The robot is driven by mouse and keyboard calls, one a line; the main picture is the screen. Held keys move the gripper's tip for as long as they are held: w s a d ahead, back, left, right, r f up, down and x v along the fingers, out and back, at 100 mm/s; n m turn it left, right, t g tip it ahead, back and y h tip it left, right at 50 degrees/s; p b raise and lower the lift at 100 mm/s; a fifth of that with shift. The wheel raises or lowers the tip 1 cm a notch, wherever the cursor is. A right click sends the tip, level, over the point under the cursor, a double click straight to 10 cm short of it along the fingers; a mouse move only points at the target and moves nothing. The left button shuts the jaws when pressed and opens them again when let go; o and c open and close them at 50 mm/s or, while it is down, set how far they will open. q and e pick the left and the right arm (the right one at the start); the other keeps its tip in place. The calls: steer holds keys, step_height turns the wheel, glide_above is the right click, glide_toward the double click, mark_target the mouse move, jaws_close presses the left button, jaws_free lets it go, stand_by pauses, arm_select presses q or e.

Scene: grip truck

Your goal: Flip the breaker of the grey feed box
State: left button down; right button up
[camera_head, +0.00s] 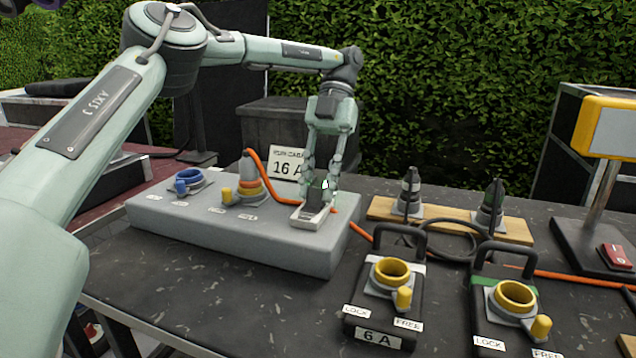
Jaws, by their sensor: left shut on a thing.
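The grey feed box (235,235) lies on the dark table, left of the middle. Its breaker (312,217), a pale base with a dark upright part, sits at the box's right end. My left gripper (321,190) points down over the breaker, its fingers on either side of the dark part. It is shut on that part, which the fingers partly cover. A small light spot shows between the fingers. My right gripper is out of view.
The box also carries a blue socket (188,180) and a grey plug (249,180) with an orange cable. A "16 A" sign (287,164) stands behind. Two black boxes with yellow sockets (392,270) (515,294) stand front right. Two dark plugs (409,190) (491,205) stand on a wooden board (450,222).

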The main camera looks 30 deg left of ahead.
arm_select(q)
steer(key=c, duration=1.2)
jaws_free()
